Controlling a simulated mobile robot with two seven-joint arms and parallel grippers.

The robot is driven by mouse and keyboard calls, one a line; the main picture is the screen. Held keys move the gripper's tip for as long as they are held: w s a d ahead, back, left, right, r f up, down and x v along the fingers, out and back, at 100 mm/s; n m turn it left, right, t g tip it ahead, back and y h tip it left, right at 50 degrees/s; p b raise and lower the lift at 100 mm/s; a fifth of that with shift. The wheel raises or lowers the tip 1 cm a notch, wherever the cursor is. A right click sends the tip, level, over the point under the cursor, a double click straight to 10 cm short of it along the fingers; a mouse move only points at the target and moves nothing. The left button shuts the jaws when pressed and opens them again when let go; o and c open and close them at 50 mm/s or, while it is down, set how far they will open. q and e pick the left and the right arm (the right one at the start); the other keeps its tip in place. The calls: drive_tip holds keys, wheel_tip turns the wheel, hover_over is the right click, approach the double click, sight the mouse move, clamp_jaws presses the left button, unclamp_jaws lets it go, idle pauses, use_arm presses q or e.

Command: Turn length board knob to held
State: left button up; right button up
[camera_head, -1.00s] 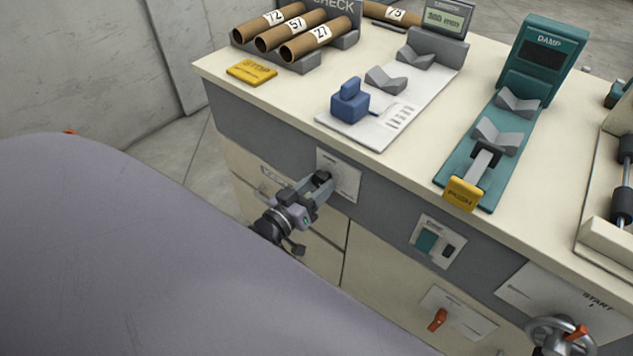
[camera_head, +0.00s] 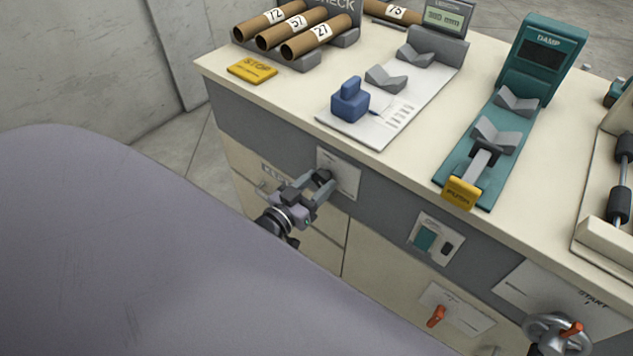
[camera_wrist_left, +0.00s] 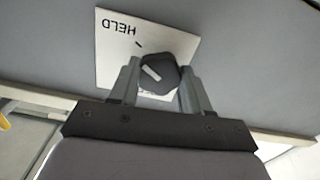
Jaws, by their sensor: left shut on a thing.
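The length board knob (camera_wrist_left: 158,74) is a dark, many-sided knob with a pale pointer bar, on a white plate (camera_wrist_left: 112,50) marked HELD. In the wrist view its pointer bar is tilted toward the upper left, roughly toward the tick mark by HELD. In the head view the plate (camera_head: 347,178) is on the grey front band of the bench. My left gripper (camera_head: 321,182) is at the plate, shut on the knob, with one finger on each side; it also shows in the left wrist view (camera_wrist_left: 160,88). My right gripper is not in view.
Above the knob, the white length board (camera_head: 375,130) with a blue block (camera_head: 349,102) lies on the bench top. A yellow STOP plate (camera_head: 252,70) is to the left. A switch plate (camera_head: 437,240) and a red lever (camera_head: 436,316) are to the right.

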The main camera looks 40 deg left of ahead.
use_arm(q)
drive_tip(key=o, duration=1.1)
drive_tip(key=shift+c, duration=0.2)
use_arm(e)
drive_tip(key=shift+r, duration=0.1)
use_arm(q)
drive_tip(key=s, duration=0.7)
drive_tip(key=shift+a, duration=0.3)
